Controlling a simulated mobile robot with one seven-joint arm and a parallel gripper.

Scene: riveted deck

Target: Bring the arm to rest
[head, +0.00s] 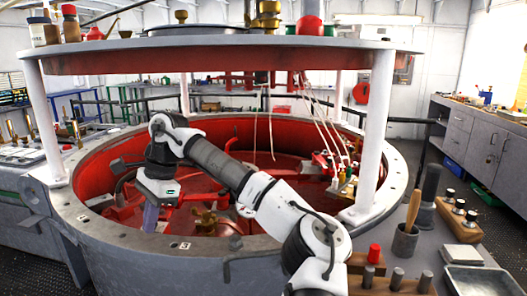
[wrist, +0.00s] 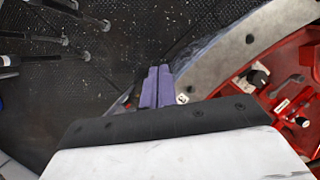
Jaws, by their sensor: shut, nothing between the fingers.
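My gripper (head: 151,217) hangs down at the end of my white and black arm, over the left front part of the round red pit. Its purple fingers also show in the wrist view (wrist: 157,87), side by side and shut with nothing between them. My arm reaches from the lower right across the pit opening. My arm hides part of the pit's interior.
White posts (head: 375,125) hold a round canopy (head: 200,55) over the pit. A console (head: 25,150) stands at left. At right front, a bench carries a grey cup (head: 405,241), a wooden block with pegs (head: 390,283) and a metal tray (head: 478,279). Dark floor (wrist: 95,75) lies below my wrist.

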